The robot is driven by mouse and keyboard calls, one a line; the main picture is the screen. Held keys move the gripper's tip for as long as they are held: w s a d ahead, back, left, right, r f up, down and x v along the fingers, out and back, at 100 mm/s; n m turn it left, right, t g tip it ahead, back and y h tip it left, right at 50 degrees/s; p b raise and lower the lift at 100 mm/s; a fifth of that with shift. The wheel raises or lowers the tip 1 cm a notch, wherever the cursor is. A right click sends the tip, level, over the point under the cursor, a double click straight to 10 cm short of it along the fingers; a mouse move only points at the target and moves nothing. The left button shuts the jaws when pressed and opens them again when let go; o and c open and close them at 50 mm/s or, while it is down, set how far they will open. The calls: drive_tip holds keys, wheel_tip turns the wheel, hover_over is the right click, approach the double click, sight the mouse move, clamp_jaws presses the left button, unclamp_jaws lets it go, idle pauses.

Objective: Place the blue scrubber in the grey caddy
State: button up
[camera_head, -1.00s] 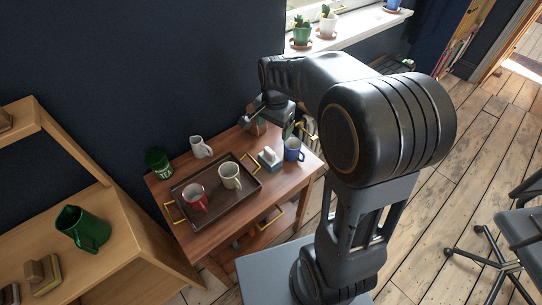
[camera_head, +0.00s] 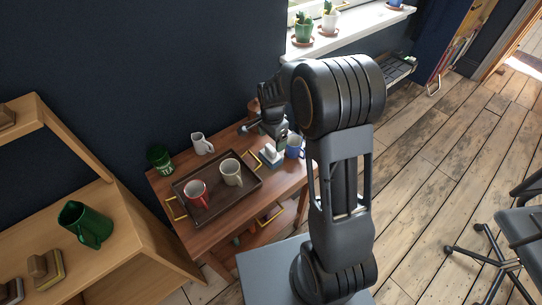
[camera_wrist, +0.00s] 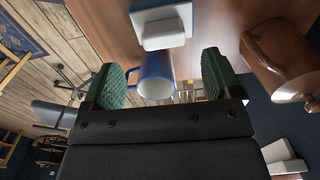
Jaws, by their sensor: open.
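The blue scrubber, a pale blue block with a white grip (camera_head: 271,154), stands on the wooden cart's top, right of the dark tray. In the wrist view the scrubber (camera_wrist: 163,28) lies beyond my fingertips. My gripper (camera_wrist: 163,76) is open and empty, its green-padded fingers apart. The blue mug (camera_wrist: 155,75) shows between the fingers, and I cannot tell how near it is. In the head view my gripper (camera_head: 265,126) hangs over the cart's back right part, partly hidden by my arm. A grey rack-like holder (camera_head: 400,69) below the windowsill may be the caddy; its inside is unclear.
The blue mug (camera_head: 295,147) stands right beside the scrubber. A brown jug (camera_wrist: 280,58) is close to the right finger.

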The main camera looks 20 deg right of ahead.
sight(271, 147)
drive_tip(key=shift+w+a+f, duration=0.1)
drive_tip(key=shift+f, duration=1.05)
drive_tip(key=shift+w+a+f, duration=0.1)
drive_tip(key=shift+f, duration=1.05)
drive_tip(key=c, duration=1.4)
drive_tip(key=shift+r, duration=0.1)
